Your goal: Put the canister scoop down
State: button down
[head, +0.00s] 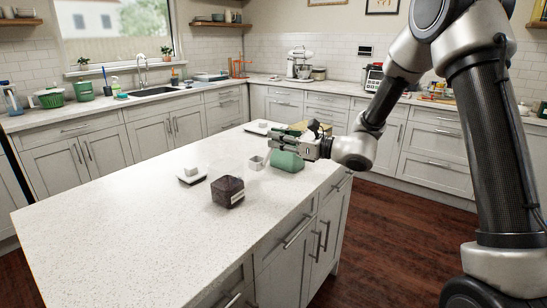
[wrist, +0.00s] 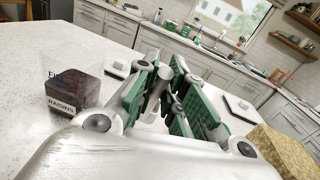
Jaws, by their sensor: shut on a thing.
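My gripper (head: 275,148) reaches in from the right over the island counter. In the wrist view its green-padded fingers (wrist: 167,100) are closed around a pale grey handle, which appears to be part of the scoop (wrist: 155,90). In the head view the scoop's small whitish cup (head: 257,162) shows just below the fingertips. I cannot tell whether it touches the counter. A dark canister (head: 228,191) stands nearer the front of the island; the wrist view shows its "RAISINS" label (wrist: 62,106).
The white island counter (head: 110,215) has free room at front left. A white plate with a small white block (head: 192,174) lies left of the scoop. A yellowish patterned box (wrist: 283,150) is close by at right.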

jog(key=shift+f, duration=2.2)
jog(key=c, duration=1.5)
grip_release()
